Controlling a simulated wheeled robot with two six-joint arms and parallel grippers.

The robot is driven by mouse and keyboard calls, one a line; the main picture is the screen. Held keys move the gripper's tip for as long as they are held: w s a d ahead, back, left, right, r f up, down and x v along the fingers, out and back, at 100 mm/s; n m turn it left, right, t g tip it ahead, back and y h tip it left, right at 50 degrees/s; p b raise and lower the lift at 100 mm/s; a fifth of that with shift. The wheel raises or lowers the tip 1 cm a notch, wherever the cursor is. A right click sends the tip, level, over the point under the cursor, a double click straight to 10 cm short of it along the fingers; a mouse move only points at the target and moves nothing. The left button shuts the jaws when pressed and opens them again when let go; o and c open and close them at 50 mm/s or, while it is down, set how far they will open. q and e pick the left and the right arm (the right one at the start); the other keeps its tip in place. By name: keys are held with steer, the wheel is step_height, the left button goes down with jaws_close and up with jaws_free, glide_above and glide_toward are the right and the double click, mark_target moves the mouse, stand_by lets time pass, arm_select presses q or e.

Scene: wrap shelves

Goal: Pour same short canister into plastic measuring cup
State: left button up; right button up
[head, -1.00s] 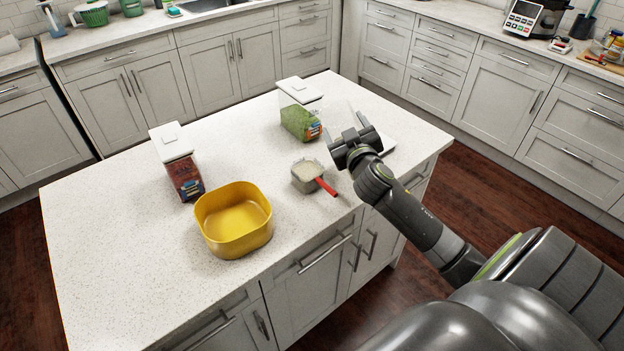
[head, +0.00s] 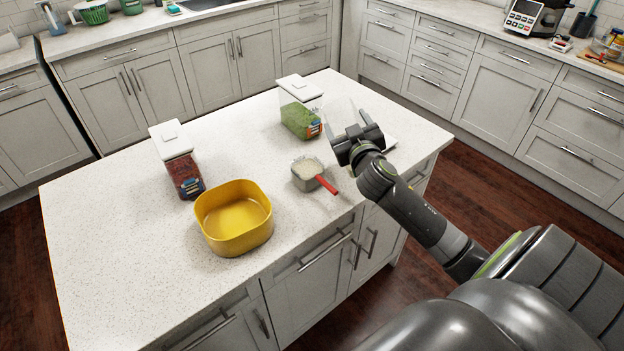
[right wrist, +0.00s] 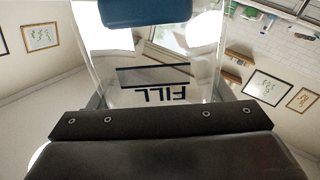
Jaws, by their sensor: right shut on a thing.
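My right gripper (head: 357,146) is shut on a clear canister (head: 341,114) above the right part of the island. In the right wrist view the clear canister (right wrist: 150,75) fills the space beyond the jaws. It shows upside-down "FILL" lettering and a blue patch at the top; I see no contents in the visible part. The measuring cup (head: 303,184), with a red handle, stands on the counter left of and below the gripper, holding something pale. The canister and cup are apart. My left gripper is not in view.
A yellow bowl (head: 232,243) stands left of the cup. A white-lidded canister with green contents (head: 300,120) stands behind the cup. Another with reddish contents (head: 184,173) stands at the left. A flat white item (head: 389,142) lies partly hidden behind the gripper. The island's left front is clear.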

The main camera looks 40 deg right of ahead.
steer(key=shift+r, duration=0.15)
step_height(320, 180, up, 3)
steer(key=p, duration=0.3)
stand_by(0.5)
